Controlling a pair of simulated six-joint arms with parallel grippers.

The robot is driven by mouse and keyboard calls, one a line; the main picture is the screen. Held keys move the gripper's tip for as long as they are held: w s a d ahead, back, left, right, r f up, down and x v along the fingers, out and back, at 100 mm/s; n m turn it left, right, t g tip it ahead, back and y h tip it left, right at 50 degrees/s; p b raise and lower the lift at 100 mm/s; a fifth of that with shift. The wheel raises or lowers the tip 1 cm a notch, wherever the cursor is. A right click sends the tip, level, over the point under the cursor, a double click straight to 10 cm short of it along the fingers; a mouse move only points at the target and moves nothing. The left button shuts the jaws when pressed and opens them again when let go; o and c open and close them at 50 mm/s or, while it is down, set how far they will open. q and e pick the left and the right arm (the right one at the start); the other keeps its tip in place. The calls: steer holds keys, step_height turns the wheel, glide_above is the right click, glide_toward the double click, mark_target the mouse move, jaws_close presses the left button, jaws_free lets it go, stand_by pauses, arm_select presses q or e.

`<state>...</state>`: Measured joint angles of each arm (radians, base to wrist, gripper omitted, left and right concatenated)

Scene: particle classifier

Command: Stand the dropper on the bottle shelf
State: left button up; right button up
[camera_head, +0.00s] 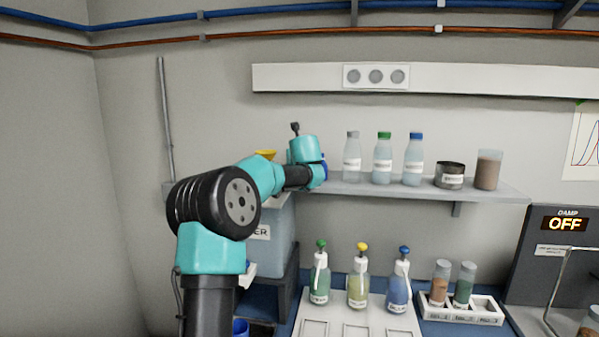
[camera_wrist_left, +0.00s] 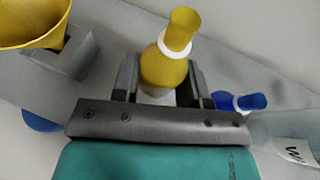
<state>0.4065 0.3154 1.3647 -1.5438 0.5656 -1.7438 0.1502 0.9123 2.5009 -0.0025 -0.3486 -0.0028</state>
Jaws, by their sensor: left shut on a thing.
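My left gripper (camera_wrist_left: 163,88) is shut on a dropper with a yellow bulb (camera_wrist_left: 166,70) and a white collar, in the left wrist view. The dropper's lower part is hidden behind the gripper, so I cannot tell whether its tip touches anything. In the head view my left wrist is at the left end of the bottle shelf (camera_head: 490,190), and it hides the fingers and the held dropper. My right gripper is not in view.
A blue-bulbed dropper (camera_wrist_left: 240,101) is close right of the fingers. A yellow funnel (camera_wrist_left: 35,25) is at left. Clear bottles (camera_head: 352,160), a tin (camera_head: 449,175) and a brown-filled beaker (camera_head: 487,170) stand along the shelf. Several coloured pump bottles (camera_head: 358,288) stand below.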

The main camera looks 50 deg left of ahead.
arm_select(q)
steer(key=shift+f, duration=1.75)
steer(key=shift+f, duration=0.1)
steer(key=o, duration=1)
steer(key=shift+s+d+r, duration=0.1)
steer(key=shift+d+r, duration=0.1)
steer(key=shift+r, duration=0.05)
steer(key=v, duration=1.1)
steer(key=shift+s+d, duration=0.15)
steer(key=shift+d, duration=0.05)
